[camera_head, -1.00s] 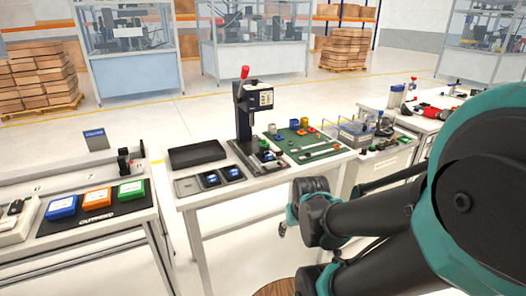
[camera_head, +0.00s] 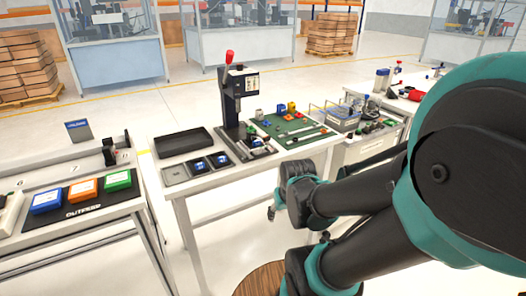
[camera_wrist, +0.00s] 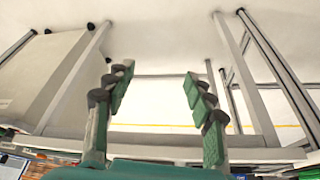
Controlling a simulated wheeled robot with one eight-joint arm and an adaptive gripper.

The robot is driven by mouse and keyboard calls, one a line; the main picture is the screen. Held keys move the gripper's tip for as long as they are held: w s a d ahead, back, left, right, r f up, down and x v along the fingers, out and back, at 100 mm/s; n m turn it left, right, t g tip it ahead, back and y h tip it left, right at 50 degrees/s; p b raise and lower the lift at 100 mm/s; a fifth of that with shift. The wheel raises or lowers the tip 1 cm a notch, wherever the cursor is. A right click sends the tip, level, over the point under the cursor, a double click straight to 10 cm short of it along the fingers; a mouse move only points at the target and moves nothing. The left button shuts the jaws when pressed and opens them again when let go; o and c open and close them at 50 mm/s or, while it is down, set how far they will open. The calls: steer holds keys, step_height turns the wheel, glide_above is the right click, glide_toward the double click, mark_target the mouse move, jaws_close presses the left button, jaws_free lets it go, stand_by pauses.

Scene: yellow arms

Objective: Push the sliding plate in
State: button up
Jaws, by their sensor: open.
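A black press (camera_head: 230,105) with a red-knobbed lever stands on the white table in the middle of the head view. At its foot is a low base (camera_head: 258,150) with small parts on it; a sliding plate there is too small to make out. My gripper (camera_head: 271,213) hangs in front of the table's right front side, below the tabletop and well apart from the press. In the wrist view my gripper (camera_wrist: 152,88) has its two green-padded fingers spread with nothing between them. The press is not recognisable in the wrist view.
Left of the press are a black tray (camera_head: 182,143) and dark bins with blue parts (camera_head: 198,166). A green mat (camera_head: 290,130) with small parts lies to its right. A left table holds blue, orange and green boxes (camera_head: 83,190). Floor is free in front of the table.

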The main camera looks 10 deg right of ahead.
steer(key=shift+c, duration=1.1)
steer(key=w+r+m, duration=0.2)
steer(key=w+r, duration=0.2)
steer(key=w+r+m, duration=0.2)
steer(key=w+r, duration=0.2)
steer(key=w+r+m+g, duration=0.1)
steer(key=w+r+m, duration=0.1)
steer(key=w+r, duration=0.2)
steer(key=shift+w+a+r+m, duration=0.1)
steer(key=shift+w+r+m, duration=0.3)
steer(key=shift+w, duration=0.2)
steer(key=c, duration=0.3)
steer(key=m+g, duration=0.1)
steer(key=m, duration=0.6)
glide_toward(263, 154)
steer(key=shift+y, duration=0.3)
steer(key=f, duration=0.2)
steer(key=w+f, duration=0.1)
steer(key=f, duration=0.4)
steer(key=shift+w+f, duration=0.25)
steer(key=shift+w, duration=0.1)
steer(key=shift+c, duration=0.6)
jaws_close()
